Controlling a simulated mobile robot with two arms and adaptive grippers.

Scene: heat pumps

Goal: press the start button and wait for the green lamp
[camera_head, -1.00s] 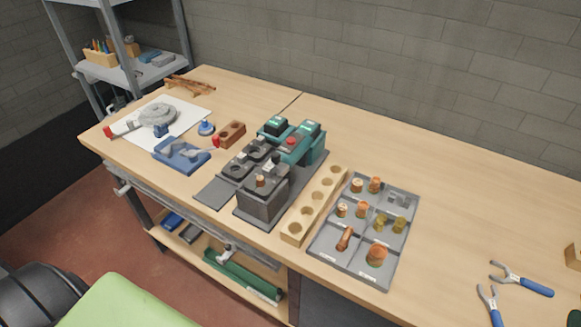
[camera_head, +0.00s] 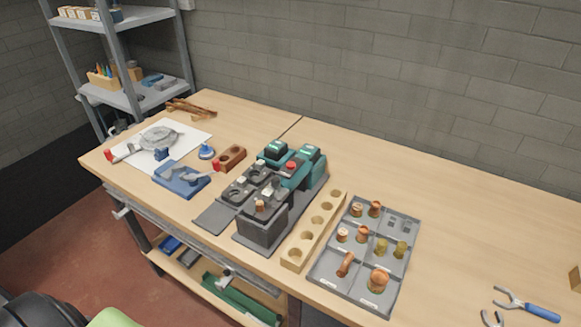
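A teal and dark grey machine (camera_head: 303,172) stands near the middle of the workbench, on a dark base plate. A red button (camera_head: 291,166) shows on its top, with dark areas on the teal housings beside it. I cannot tell which part is the start button, and I see no lit green lamp. In front of it are dark fixture blocks (camera_head: 262,222) with light pegs and a small copper-coloured piece (camera_head: 260,206) on top. Neither of my grippers is in view.
A wooden block with holes (camera_head: 315,228) and a grey tray (camera_head: 330,279) of copper and brass fittings lie right of the machine. A blue fixture (camera_head: 182,180) and white sheet (camera_head: 196,137) lie left. Blue-handled pliers (camera_head: 540,312) lie at right. The bench's back right is clear.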

